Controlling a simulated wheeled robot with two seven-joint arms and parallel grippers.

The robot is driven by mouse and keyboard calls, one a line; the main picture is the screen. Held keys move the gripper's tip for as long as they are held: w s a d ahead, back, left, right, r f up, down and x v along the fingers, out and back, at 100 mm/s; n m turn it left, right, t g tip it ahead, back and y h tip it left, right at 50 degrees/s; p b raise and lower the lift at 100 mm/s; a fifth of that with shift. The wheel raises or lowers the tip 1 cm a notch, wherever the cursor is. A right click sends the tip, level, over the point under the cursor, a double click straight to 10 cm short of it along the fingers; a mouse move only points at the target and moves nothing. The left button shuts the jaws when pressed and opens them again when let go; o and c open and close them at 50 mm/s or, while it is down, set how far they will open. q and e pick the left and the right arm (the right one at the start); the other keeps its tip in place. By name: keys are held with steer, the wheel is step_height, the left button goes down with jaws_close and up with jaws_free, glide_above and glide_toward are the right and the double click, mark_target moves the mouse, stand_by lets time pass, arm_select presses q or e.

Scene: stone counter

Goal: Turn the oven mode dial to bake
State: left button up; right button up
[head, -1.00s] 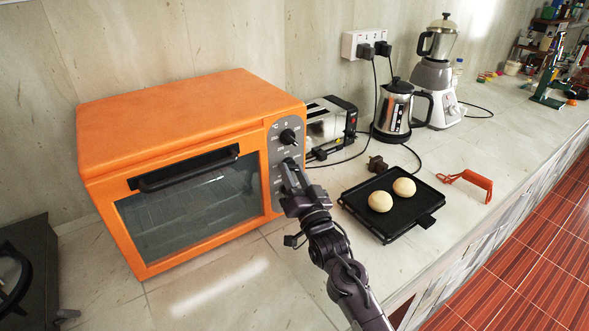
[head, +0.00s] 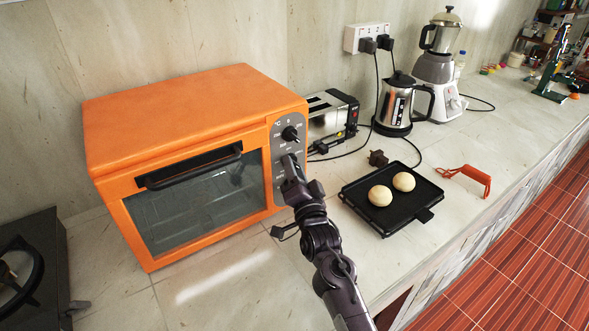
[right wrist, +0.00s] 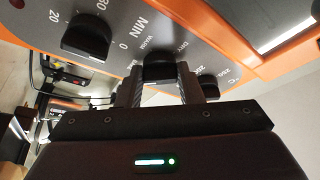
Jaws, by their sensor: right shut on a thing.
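The orange oven (head: 190,115) stands on the counter with its door shut. Its grey control panel (head: 278,150) carries a column of black dials. My right gripper (head: 288,164) is at the panel, just below the top temperature dial (head: 290,133). In the right wrist view, my right gripper (right wrist: 160,84) is shut on the middle dial, the mode dial (right wrist: 160,70), with a finger on each side. Small mode words show beside it, but its pointer cannot be read. The timer dial (right wrist: 88,35) and the temperature dial (right wrist: 208,86) are on either side. My left gripper is not in view.
A toaster (head: 330,115), kettle (head: 396,105) and blender (head: 437,70) stand along the wall, with cables between. A black tray (head: 408,208) with two buns lies right of my right arm. A stove (head: 35,265) is at the left. The counter before the oven is clear.

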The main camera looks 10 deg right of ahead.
steer(key=o, duration=1)
steer(key=shift+s+f, duration=0.1)
steer(key=b+v, duration=0.2)
steer(key=v, duration=0.5)
steer(key=shift+s, duration=0.25)
steer(key=shift+f, duration=0.1)
